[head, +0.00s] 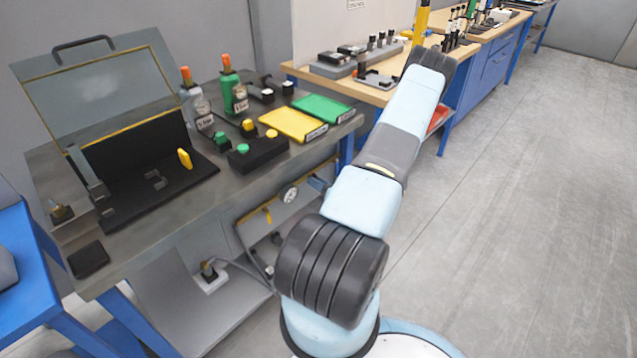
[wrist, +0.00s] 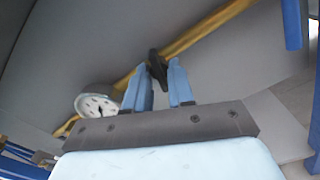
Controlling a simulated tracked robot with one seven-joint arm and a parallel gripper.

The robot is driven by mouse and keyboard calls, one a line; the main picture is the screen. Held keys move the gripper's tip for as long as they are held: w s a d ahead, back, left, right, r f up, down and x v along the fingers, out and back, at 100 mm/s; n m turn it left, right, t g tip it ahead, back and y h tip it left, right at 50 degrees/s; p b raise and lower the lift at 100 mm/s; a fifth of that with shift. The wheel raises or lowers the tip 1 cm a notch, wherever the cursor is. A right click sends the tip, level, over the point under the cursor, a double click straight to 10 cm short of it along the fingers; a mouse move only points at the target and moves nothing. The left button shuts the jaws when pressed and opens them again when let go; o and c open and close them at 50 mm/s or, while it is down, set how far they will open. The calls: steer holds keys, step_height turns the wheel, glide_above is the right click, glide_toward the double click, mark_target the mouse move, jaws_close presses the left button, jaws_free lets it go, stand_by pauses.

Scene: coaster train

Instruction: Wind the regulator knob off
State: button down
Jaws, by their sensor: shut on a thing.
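The regulator knob (wrist: 157,70) shows in the wrist view as a small black piece on the yellow pipe line below the bench. My gripper (wrist: 161,66) has its two blue fingers on either side of it, shut on it at the fingertips. The white round gauge (wrist: 95,104) is just left of the fingers; it also shows in the head view (head: 290,194) under the bench. In the head view the knob cannot be made out, and my gripper is mostly hidden behind my arm.
The grey bench (head: 190,215) carries an open case (head: 95,80), green bottle (head: 234,92), yellow tray (head: 293,124) and green tray (head: 323,108) above the pipe. A yellow lever (head: 267,215) sits left of the gauge. Open floor (head: 520,200) lies to the right.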

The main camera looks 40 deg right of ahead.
steer(key=shift+n, duration=11.6)
steer(key=shift+f, duration=0.1)
steer(key=c, duration=1.2)
jaws_free()
steer(key=shift+o, duration=1.2)
steer(key=shift+d, duration=0.1)
